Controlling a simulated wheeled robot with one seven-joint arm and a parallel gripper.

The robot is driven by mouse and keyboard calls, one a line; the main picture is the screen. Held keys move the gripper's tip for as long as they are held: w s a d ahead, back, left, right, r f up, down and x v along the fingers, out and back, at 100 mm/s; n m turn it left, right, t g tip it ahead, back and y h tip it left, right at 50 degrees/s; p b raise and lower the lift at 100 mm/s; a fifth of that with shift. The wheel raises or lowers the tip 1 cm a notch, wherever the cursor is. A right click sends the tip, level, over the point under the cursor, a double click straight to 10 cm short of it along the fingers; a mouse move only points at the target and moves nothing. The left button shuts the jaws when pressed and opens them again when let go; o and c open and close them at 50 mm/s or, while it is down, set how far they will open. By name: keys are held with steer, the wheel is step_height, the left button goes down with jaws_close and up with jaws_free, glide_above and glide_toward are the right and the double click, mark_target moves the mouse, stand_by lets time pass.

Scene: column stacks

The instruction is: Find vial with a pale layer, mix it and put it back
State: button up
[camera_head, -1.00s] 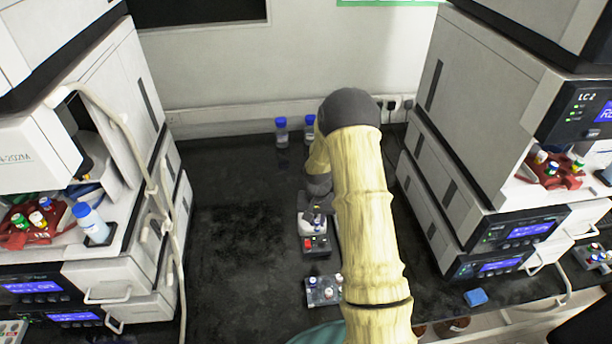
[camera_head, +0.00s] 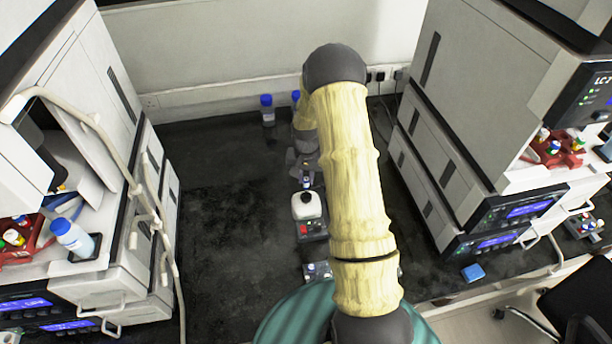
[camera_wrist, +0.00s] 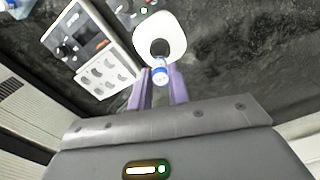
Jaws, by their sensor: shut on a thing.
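My gripper (camera_wrist: 160,86) is shut on a small vial (camera_wrist: 160,73) with a blue cap, held between two purple fingers. In the head view the vial (camera_head: 306,182) shows small and upright, just above or at the far side of a white-topped mixer (camera_head: 306,206) with a red button. The mixer's round white top (camera_wrist: 174,35) with its dark hole lies just beyond the vial in the wrist view. I cannot tell whether the vial touches the mixer. Any pale layer is too small to make out. A small vial rack (camera_head: 317,271) is partly hidden in front of the mixer.
Tall instrument stacks stand at left (camera_head: 65,150) and right (camera_head: 470,140). Red racks with capped vials sit at left (camera_head: 20,243) and right (camera_head: 552,150). A blue-capped bottle (camera_head: 72,238) stands at left. Dark bench left of the mixer is clear.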

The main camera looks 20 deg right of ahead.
mark_target(306, 189)
steer(key=shift+f+b, duration=1.15)
steer(key=shift+f, duration=0.75)
steer(key=shift+w, duration=0.1)
steer(key=shift+s, duration=0.2)
steer(key=shift+w+d+f, duration=0.1)
steer(key=shift+f+b, duration=0.95)
steer(key=shift+f, duration=0.2)
stand_by(1.3)
steer(key=shift+r, duration=0.1)
stand_by(1.7)
steer(key=shift+r+p, duration=1.9)
steer(key=shift+r, duration=1)
